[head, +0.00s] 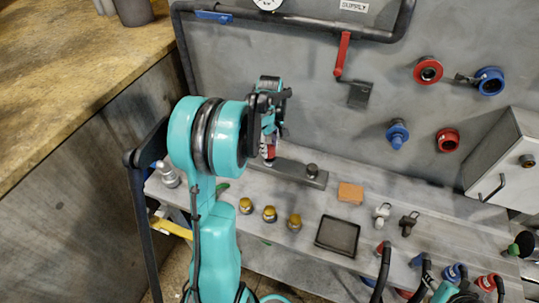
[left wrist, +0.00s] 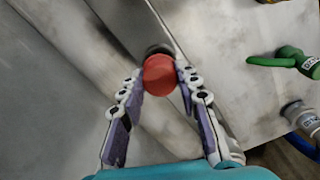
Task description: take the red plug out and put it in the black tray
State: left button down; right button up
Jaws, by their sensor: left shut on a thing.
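The red plug (left wrist: 159,75) is a round red piece between the two fingertips of my left gripper (left wrist: 160,82) in the left wrist view. The fingers are shut on it from both sides. A dark round part shows just behind it on a grey metal bar; I cannot tell whether the plug is seated or free. In the head view my left gripper (head: 268,146) points down at the left end of the bar (head: 285,170), with a little red at its tip. The black tray (head: 337,235) lies empty on the bench. My right gripper does not show clearly.
Several brass-coloured caps (head: 269,213) stand left of the tray. An orange block (head: 350,193) and two small fittings (head: 382,212) lie nearby. Hoses with red and blue ends crowd the bottom right. A grey cabinet (head: 505,160) stands right. A red-handled valve (head: 342,55) hangs on the panel.

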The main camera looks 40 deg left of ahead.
aim_at(269, 148)
pick_arm(q)
jog(key=shift+r+p, duration=1.2)
jog(key=shift+r, duration=0.65)
